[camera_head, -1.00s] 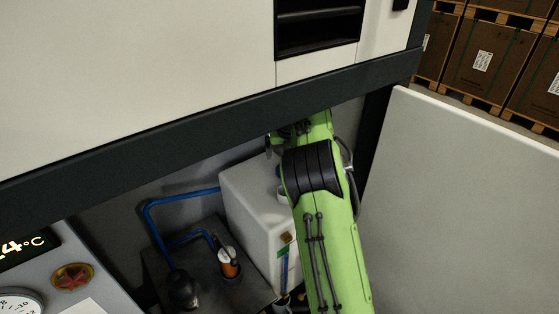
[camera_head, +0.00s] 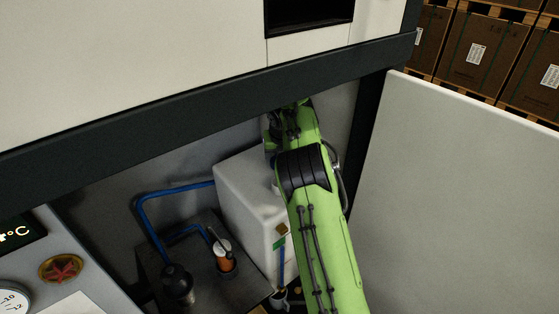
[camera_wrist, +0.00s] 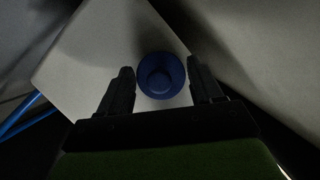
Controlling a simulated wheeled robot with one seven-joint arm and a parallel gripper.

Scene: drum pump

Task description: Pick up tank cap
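The tank cap (camera_wrist: 161,76) is a round blue piece with a recessed centre, on top of the white tank (camera_wrist: 90,62). In the wrist view my gripper (camera_wrist: 160,70) is open, with one dark finger on each side of the cap. I cannot tell whether the fingers touch it or how far above it they are. In the head view the tank (camera_head: 248,205) stands inside the open cabinet. There my green arm reaches in over the tank and hides most of the cap.
The cabinet's dark beam (camera_head: 200,119) runs close above my arm. An open white door panel (camera_head: 460,190) stands to the right. Blue pipes (camera_head: 150,194) and an orange-and-white bottle-like part (camera_head: 224,258) are left of the tank. A control panel (camera_head: 70,245) is at lower left.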

